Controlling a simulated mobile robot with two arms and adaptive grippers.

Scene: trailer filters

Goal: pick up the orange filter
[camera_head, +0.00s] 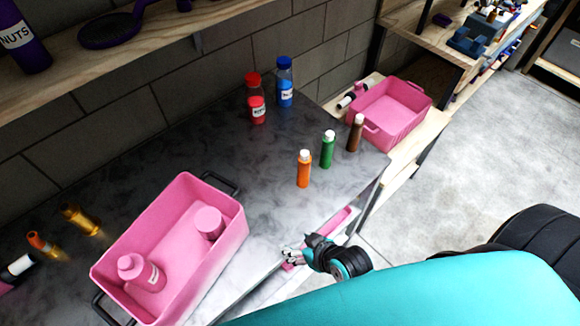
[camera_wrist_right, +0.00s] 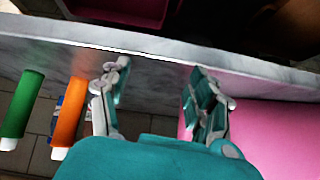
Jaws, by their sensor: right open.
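An orange cylinder with a white cap (camera_head: 304,170), which looks like the orange filter, stands upright on the dark counter (camera_head: 265,205) near its front edge. It also shows at the left of the right wrist view (camera_wrist_right: 68,115). My right gripper (camera_head: 292,257) is at the counter's front edge, nearer the camera than the orange filter and apart from it. In the right wrist view my right gripper (camera_wrist_right: 160,85) is open with nothing between its fingers. The orange filter lies outside the fingers, to their left. My left gripper is not in view.
A green cylinder (camera_head: 328,149) and a brown one (camera_head: 355,133) stand just right of the orange one. Red (camera_head: 256,100) and blue (camera_head: 285,82) bottles stand behind. A pink bin (camera_head: 115,245) holding pink items sits at left. Counter between bin and cylinders is clear.

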